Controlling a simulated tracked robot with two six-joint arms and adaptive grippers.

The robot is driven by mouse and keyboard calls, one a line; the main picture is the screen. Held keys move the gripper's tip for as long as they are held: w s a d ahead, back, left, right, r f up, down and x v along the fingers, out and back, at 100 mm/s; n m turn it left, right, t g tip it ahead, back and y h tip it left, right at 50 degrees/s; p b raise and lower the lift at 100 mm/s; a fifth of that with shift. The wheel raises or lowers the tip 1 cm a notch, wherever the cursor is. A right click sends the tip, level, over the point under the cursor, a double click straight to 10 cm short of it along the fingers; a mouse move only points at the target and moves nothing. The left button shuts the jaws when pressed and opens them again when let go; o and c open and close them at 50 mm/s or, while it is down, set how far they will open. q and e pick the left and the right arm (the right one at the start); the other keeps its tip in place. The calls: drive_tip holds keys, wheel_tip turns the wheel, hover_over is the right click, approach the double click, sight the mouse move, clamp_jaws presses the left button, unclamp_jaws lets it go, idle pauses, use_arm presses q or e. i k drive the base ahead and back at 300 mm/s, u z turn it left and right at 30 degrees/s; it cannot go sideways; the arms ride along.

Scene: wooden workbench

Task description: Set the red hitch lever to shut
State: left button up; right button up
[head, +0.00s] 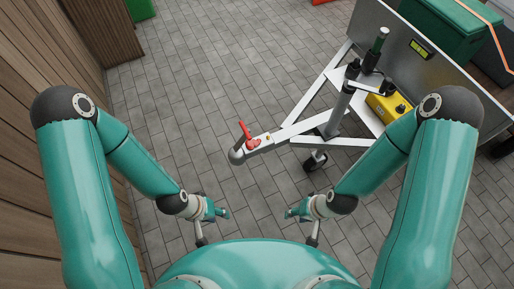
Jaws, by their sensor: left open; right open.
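The red hitch lever (244,130) stands raised at the front end of the trailer's drawbar. It sits on the coupling head (238,156), which has a red part at the lever's base. My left gripper (213,226) is open and empty, below and to the left of the coupling in the head view. My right gripper (303,226) is open and empty, below and to the right of it. Both grippers are apart from the lever. No part of the lever is hidden by my arms.
The trailer frame (316,103) runs up to the right, with a jockey wheel (315,161), a yellow box (387,106) and a grey trailer wall. A wooden wall (30,180) stands at the left. The paved floor (190,90) left of the coupling is clear.

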sight(240, 140)
drive_tip(key=u, duration=0.25)
drive_tip(key=i, duration=0.4)
drive_tip(key=z, duration=0.3)
drive_tip(key=k, duration=0.5)
drive_tip(key=z, duration=0.05)
drive_tip(key=i, duration=0.45)
drive_tip(key=u, duration=1)
